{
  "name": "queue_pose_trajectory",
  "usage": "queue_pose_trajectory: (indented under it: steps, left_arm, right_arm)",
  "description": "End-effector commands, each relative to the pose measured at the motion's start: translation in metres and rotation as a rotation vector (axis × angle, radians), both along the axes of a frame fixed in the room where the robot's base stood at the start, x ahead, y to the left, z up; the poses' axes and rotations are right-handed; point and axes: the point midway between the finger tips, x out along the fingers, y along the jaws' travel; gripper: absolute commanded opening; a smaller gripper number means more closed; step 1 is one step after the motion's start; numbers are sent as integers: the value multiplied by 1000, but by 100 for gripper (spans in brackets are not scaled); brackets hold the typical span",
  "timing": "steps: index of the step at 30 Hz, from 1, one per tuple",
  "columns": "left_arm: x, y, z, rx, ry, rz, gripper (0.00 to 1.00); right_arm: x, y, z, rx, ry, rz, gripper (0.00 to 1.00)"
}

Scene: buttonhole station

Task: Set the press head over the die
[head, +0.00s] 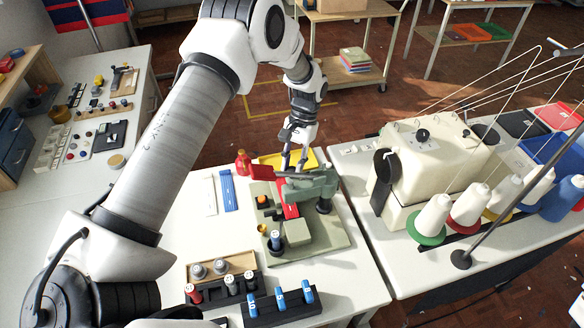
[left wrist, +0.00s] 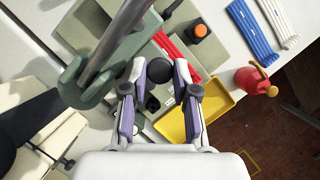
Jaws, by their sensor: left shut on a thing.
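The green press (head: 312,188) stands on a green base plate (head: 325,236) on the white table. Its thick green arm with a grey bar fills the upper left of the left wrist view (left wrist: 112,48). My left gripper (head: 293,160) reaches down behind the press. In the left wrist view my left gripper (left wrist: 160,72) has its fingers on either side of a dark rounded piece (left wrist: 159,70), shut on it. A red strip (head: 289,205) lies under the press arm. A pale green block (head: 297,232) stands on the plate. I cannot tell which part is the die.
A yellow tray (head: 305,158) and red bottle (head: 243,162) stand behind the press. Blue strips (head: 228,190) lie left. Racks of tools (head: 278,303) stand in front. A cream sewing machine (head: 437,160) and thread cones (head: 470,204) are on the right table.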

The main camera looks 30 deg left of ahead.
Motion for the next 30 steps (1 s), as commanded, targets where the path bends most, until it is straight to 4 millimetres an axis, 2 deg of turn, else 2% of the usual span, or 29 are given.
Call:
queue_pose_trajectory:
  steps: [16, 17, 18, 27, 30]
  left_arm:
    - [3, 1, -1, 0, -1, -29, 0]
    - [3, 1, -1, 0, -1, -29, 39]
    - [3, 1, -1, 0, -1, -29, 53]
    - [3, 1, 0, -1, -2, -28, 53]
    - [7, 1, 7, -1, -3, -28, 53]
  right_arm:
    - [0, 0, -1, 0, 0, 0, 0]
    - [0, 0, -1, 0, 0, 0, 0]
    - [0, 0, -1, 0, 0, 0, 0]
    - [0, 0, -1, 0, 0, 0, 0]
    - [0, 0, 0, 0, 0, 0, 0]
